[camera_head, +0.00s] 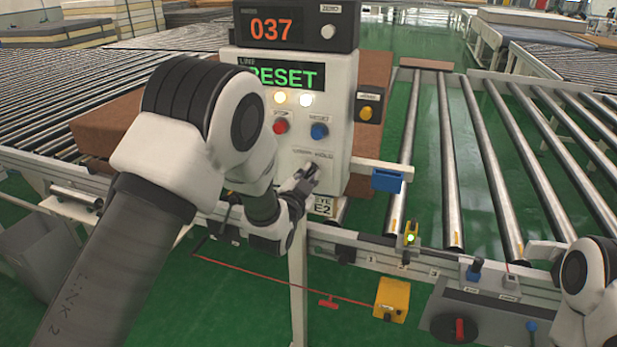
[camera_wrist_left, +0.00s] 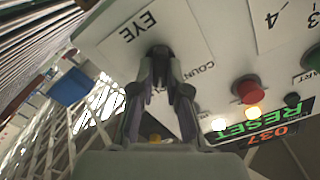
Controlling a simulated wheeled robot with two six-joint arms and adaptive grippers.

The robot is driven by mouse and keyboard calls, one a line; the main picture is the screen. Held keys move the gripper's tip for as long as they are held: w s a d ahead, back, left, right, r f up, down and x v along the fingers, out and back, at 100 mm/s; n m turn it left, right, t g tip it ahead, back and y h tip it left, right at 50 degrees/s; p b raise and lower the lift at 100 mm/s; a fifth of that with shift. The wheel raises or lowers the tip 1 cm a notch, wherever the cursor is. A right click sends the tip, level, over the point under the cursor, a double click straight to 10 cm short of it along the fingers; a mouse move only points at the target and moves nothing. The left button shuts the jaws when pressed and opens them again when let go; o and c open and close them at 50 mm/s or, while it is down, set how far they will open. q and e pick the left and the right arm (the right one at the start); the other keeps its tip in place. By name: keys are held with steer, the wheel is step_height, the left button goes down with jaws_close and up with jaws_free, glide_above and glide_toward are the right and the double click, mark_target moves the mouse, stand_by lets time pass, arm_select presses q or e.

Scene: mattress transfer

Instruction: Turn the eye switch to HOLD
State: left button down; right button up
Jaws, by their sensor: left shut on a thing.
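The control panel (camera_head: 342,140) stands upright, with a black eye switch knob between the COUNT and HOLD labels (camera_head: 313,153). In the left wrist view the knob (camera_wrist_left: 160,50) sits beside the EYE label (camera_wrist_left: 138,25) and the COUNT label (camera_wrist_left: 196,74). My left gripper (camera_head: 309,173) is at the panel, and in the wrist view its two fingers (camera_wrist_left: 161,66) are shut on the knob. The fingers cover much of the knob, so I cannot tell which way it points. My right arm shows at the right edge, but its gripper is not clearly visible.
The panel also has a red button (camera_head: 280,127), a blue button (camera_head: 319,131), a lit RESET display (camera_head: 285,77) and a display reading 037 (camera_head: 271,30). A blue block (camera_head: 386,180) juts out at right. Roller conveyors (camera_head: 447,160) lie behind; a yellow box (camera_head: 392,300) hangs below.

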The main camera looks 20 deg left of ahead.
arm_select(q)
steer(key=c, duration=1.2)
jaws_free()
steer(key=shift+s, duration=0.1)
steer(key=shift+o, duration=0.2)
steer(key=s, duration=1.2)
steer(key=shift+a, duration=0.15)
